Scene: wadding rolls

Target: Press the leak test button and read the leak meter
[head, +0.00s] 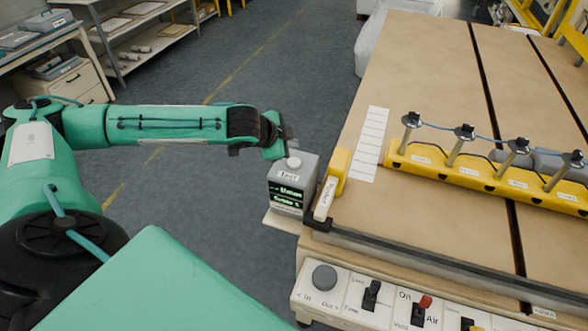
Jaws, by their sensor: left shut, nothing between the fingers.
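The leak meter (288,199) is a small grey box on a bracket at the table's left corner. It has a pale round button (293,163) on top, a "Test" label below it, and a dark screen with green text too small to read surely. My left gripper (291,151) is shut and empty, with its tip at the button's back edge; I cannot tell whether it touches. My right gripper is not in view.
A yellow holder with a white labelled handle (326,197) stands just right of the meter. A yellow bar (480,180) with several posts lies on the table (425,75). A switch panel (345,296) runs along the front edge. Floor is clear behind the meter.

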